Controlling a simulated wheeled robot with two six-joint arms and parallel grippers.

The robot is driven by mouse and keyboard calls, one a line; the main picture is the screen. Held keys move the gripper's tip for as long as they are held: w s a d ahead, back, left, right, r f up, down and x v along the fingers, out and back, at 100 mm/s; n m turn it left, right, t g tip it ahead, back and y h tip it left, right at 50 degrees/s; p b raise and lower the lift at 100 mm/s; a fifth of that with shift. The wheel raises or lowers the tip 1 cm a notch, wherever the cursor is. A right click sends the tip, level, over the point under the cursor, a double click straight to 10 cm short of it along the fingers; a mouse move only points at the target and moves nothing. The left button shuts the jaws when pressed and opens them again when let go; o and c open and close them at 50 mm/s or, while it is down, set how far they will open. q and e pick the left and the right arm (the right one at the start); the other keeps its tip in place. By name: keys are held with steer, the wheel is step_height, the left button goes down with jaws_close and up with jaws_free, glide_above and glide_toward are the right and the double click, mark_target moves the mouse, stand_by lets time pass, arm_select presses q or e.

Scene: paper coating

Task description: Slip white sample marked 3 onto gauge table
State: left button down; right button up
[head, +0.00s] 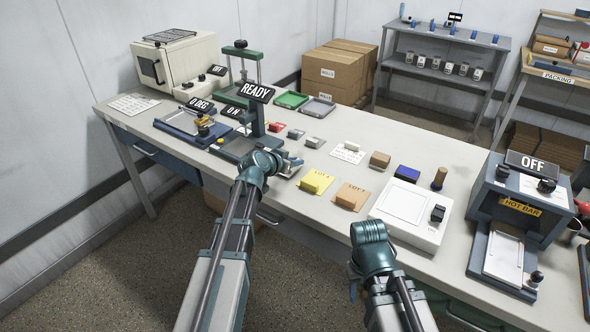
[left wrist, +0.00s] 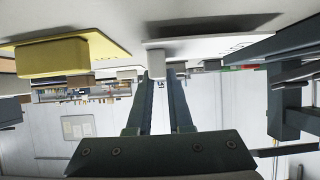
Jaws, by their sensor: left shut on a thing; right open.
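My left gripper (head: 291,160) is shut on the white block handle of a white sample (head: 287,171), just above the bench. In the left wrist view the white sample (left wrist: 210,46) spreads above the fingers (left wrist: 160,88); its mark is too small to read.
A yellow sample (head: 322,176) and a tan sample (head: 352,191) lie right of my left gripper. Behind them is a white card with a block (head: 349,153). A white plate device (head: 407,218) and the hot bar (head: 520,208) stand right; a 0 DEG device (head: 187,124) stands left.

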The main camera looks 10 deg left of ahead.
arm_select(q)
steer(key=shift+f, duration=0.4)
arm_select(e)
steer(key=shift+f, duration=0.45)
arm_select(q)
steer(key=shift+f, duration=0.15)
steer(key=c, duration=0.8)
jaws_free()
arm_select(e)
steer(key=shift+f, duration=0.1)
arm_select(q)
steer(key=shift+r, duration=0.3)
steer(key=p+v, duration=0.6)
steer(key=v, duration=0.6)
steer(key=shift+f, duration=0.2)
arm_select(e)
step_height(320, 180, up, 6)
